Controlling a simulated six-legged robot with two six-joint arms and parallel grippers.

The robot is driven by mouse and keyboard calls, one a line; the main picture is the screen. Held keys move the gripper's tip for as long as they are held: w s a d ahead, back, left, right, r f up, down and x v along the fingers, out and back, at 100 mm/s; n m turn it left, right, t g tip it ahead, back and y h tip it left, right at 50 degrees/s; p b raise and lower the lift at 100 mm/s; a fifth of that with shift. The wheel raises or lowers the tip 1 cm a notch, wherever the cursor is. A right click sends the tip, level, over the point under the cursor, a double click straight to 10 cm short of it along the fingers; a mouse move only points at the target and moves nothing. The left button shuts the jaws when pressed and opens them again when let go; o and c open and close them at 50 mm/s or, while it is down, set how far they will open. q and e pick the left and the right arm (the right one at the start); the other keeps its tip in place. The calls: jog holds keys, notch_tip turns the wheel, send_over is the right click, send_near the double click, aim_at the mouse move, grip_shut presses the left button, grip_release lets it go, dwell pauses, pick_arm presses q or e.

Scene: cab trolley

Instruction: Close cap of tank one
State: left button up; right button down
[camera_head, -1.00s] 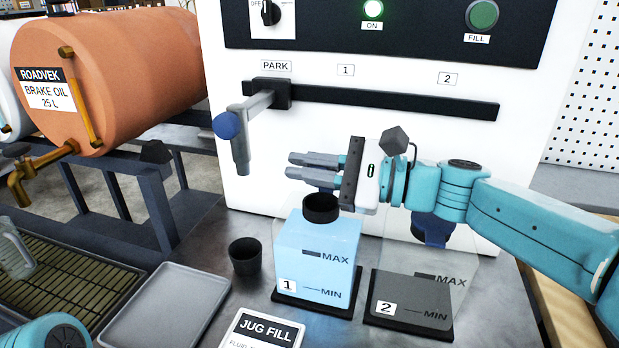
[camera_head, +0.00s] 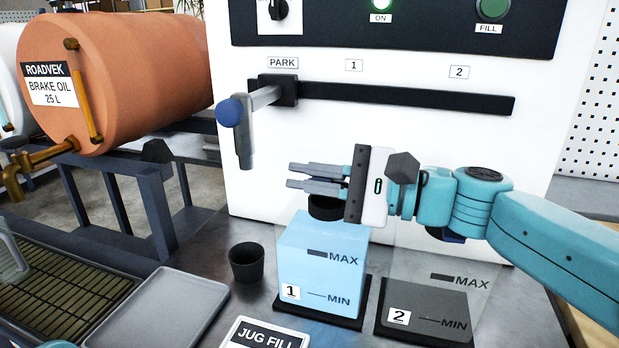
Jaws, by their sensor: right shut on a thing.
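Tank one (camera_head: 321,262) is a box full of light blue fluid, labelled 1, with a short black neck (camera_head: 325,208) on top. My right gripper (camera_head: 317,179) points left, just over this neck, and hides part of its rim. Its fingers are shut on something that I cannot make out. I cannot tell whether they touch the neck. A small black cup-shaped piece (camera_head: 246,262) stands open on the bench left of tank one; I cannot tell whether it is a cap. My left gripper is out of view.
Clear tank two (camera_head: 425,309) stands right of tank one, its dark blue top (camera_head: 445,234) partly behind my right arm. A grey nozzle arm (camera_head: 243,145) sits at PARK. A grey tray (camera_head: 163,308) and a JUG FILL sign (camera_head: 265,335) lie in front.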

jog(key=c, duration=1.3)
grip_release()
jog(key=shift+d, duration=0.1)
notch_tip(320, 180, up, 20)
jog(key=p, duration=0.9)
